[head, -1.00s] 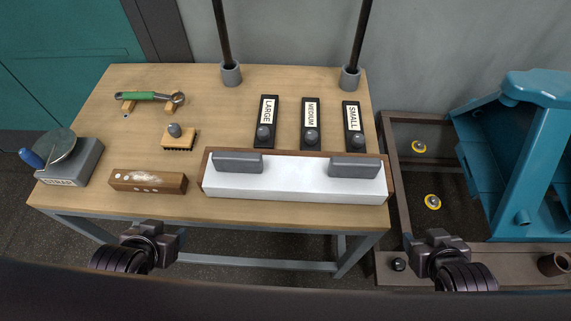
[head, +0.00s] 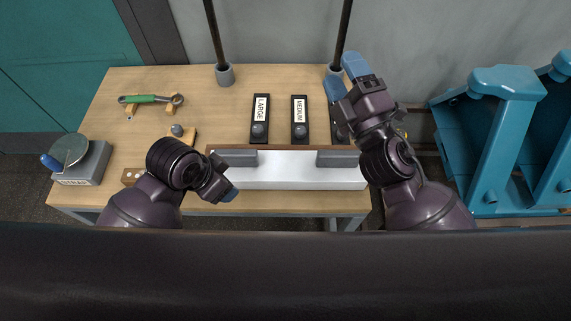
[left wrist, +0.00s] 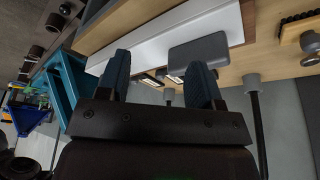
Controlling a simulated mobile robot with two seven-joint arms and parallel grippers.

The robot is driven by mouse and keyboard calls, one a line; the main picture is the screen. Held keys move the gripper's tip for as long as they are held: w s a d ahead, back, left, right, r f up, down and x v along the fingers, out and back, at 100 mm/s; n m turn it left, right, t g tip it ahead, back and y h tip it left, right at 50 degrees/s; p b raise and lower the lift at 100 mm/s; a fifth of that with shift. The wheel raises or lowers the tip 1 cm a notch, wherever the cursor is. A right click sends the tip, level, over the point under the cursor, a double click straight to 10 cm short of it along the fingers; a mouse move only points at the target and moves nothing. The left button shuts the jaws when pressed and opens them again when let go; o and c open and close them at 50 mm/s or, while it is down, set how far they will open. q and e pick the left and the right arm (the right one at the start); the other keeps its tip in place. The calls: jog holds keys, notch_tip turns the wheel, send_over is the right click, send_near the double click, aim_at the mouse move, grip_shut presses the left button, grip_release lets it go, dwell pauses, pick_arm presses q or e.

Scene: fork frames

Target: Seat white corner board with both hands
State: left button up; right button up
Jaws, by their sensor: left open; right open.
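The white board (head: 290,177) lies near the front edge of the wooden table, along a brown wooden backing. It carries a left grey handle block (head: 237,158) and a right grey handle block (head: 336,159). My left gripper (head: 229,194) is open at the board's front left, below the left handle. In the left wrist view, the white board (left wrist: 140,42) and a grey handle block (left wrist: 198,53) show beyond the open blue fingers (left wrist: 158,82). My right gripper (head: 345,77) is open, its blue fingers pointing up over the table's back right, beyond the right handle.
Tags marked LARGE (head: 260,110) and MEDIUM (head: 299,110) stand behind the board; my right gripper largely hides a third. A brush (head: 186,138), a green-handled tool (head: 148,99) and a STRAP box (head: 82,162) are on the left. Blue stands (head: 500,130) are at right.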

pick_arm(q)
jog(key=w+d+m, duration=0.2)
pick_arm(e)
jog(key=s+a+n+g+y, duration=0.2)
jog(key=a+n+g+y, duration=0.4)
jog(key=a+n+y, duration=0.45)
jog(key=s+a+f+n+g+h, duration=0.25)
jog(key=f+n+g, duration=0.25)
jog(key=n+g, duration=0.7)
pick_arm(q)
jog(key=r+m+g+y, duration=0.2)
jog(key=m+g+y, duration=0.1)
jog(key=m, duration=0.4)
send_over(243, 152)
pick_arm(e)
jog(key=n+g+h, duration=0.2)
jog(key=n+h, duration=0.9)
jog(key=h, duration=0.6)
send_over(331, 153)
notch_tip(331, 153, down, 14)
jog(key=shift+d+f, duration=0.1)
jog(key=shift+f, duration=0.1)
pick_arm(q)
jog(key=shift+f, duration=0.1)
notch_tip(331, 153, down, 11)
jog(key=shift+r, duration=0.15)
pick_arm(e)
notch_tip(331, 153, down, 11)
jog(key=shift+r, duration=0.1)
